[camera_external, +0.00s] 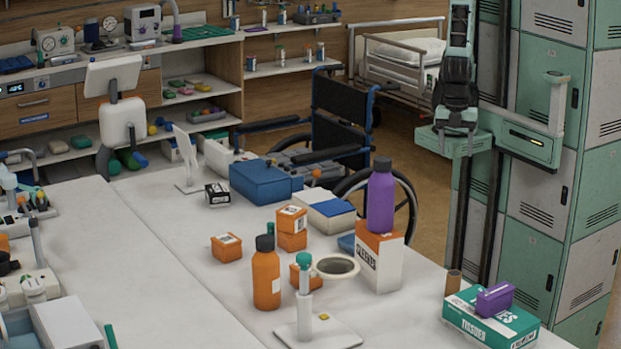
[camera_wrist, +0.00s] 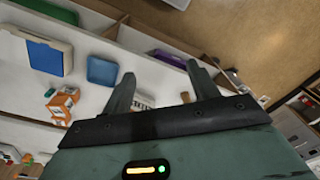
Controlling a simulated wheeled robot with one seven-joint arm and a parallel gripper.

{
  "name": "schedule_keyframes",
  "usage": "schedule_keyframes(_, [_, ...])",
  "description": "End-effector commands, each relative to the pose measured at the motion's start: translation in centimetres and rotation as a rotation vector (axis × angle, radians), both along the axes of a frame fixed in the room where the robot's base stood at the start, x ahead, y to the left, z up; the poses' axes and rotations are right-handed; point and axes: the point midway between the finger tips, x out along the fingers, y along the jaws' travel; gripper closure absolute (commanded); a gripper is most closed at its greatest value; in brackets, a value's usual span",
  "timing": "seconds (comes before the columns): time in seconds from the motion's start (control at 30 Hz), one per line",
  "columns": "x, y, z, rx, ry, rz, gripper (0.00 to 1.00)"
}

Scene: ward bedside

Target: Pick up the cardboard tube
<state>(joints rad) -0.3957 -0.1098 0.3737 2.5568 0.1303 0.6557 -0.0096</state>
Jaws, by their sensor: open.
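The cardboard tube (camera_external: 453,283) is a small brown cylinder standing upright at the right end of the white table in the external view. It stands close to the left end of a green and white tissue box.
Beside the tube, the tissue box (camera_external: 490,318) carries a purple object (camera_external: 494,298). To the left stand a white and orange box (camera_external: 379,262) with a purple bottle (camera_external: 381,197) on top, a white ring (camera_external: 335,267) and an orange bottle (camera_external: 266,279). A wheelchair (camera_external: 340,115) stands behind the table.

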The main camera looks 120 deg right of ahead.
Motion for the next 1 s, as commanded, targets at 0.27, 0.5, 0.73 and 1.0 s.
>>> schedule_keyframes(0.27, [6.1,7.3,-0.2,0.022,0.024,0.116,0.40])
schedule_keyframes(0.5, [14.4,17.1,-3.1,0.002,0.023,0.262,0.40])
schedule_keyframes(0.73, [19.0,22.6,-6.4,-0.040,-0.002,0.339,0.40])
schedule_keyframes(1.0, [19.9,23.7,-8.7,-0.057,-0.008,0.356,0.40])
